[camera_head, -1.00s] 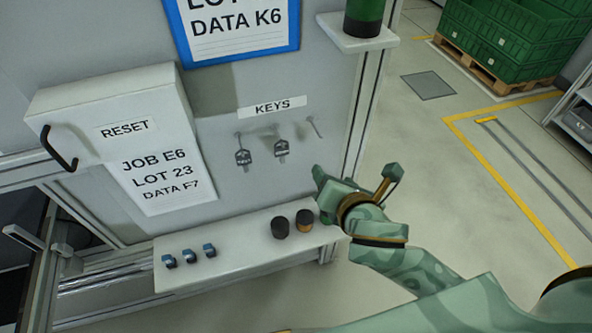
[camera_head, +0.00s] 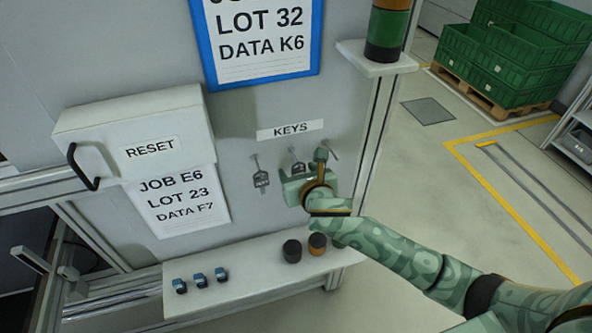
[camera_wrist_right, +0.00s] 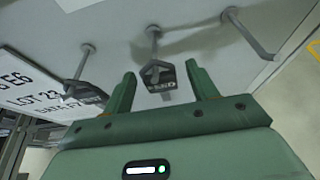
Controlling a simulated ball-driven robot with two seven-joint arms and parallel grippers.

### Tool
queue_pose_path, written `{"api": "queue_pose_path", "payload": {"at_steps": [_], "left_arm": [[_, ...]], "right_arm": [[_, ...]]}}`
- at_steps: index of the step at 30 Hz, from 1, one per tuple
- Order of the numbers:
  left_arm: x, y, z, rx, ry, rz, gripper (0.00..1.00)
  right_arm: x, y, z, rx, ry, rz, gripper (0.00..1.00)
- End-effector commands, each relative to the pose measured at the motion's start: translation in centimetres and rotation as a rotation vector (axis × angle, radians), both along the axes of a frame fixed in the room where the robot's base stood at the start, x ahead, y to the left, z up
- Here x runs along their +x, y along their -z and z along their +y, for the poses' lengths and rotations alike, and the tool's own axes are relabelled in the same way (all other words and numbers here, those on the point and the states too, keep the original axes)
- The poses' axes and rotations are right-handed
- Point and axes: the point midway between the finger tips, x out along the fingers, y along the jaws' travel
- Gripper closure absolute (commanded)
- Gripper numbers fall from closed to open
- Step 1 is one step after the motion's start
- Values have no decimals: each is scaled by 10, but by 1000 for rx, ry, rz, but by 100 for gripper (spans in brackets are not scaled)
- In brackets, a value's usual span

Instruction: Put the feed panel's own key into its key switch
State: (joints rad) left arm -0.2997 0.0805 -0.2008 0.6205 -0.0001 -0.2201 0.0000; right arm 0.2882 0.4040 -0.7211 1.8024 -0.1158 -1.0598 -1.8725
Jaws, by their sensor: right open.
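Two keys hang on pegs under the KEYS label (camera_head: 290,130). The left key (camera_head: 261,178) hangs free and also shows in the right wrist view (camera_wrist_right: 82,92). The second key (camera_head: 297,166) hangs from the middle peg and is partly covered by my gripper in the head view. In the right wrist view this key (camera_wrist_right: 158,76) hangs between the fingertips, its lettering too small to read surely. The third peg (camera_wrist_right: 250,36) is empty. My right gripper (camera_wrist_right: 164,85) is open around the middle key, not closed on it. I see no key switch. My left gripper is not in view.
A white box marked RESET (camera_head: 150,150) with a black handle juts from the panel at left. A shelf (camera_head: 240,272) below holds several small blue items and two round knobs. A stack light (camera_head: 387,30) stands on a bracket at upper right.

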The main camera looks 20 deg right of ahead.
Motion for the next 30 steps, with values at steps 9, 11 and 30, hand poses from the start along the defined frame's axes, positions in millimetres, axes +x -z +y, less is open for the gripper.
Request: {"api": "queue_pose_path", "payload": {"at_steps": [9, 11, 30], "left_arm": [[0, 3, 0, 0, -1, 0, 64], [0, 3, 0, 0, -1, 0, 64], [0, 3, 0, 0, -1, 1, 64]], "right_arm": [[20, 9, 1, 0, 0, 0, 42], [21, 9, 1, 0, 0, 0, 42], [20, 8, 1, 1, 0, 0, 88]]}}
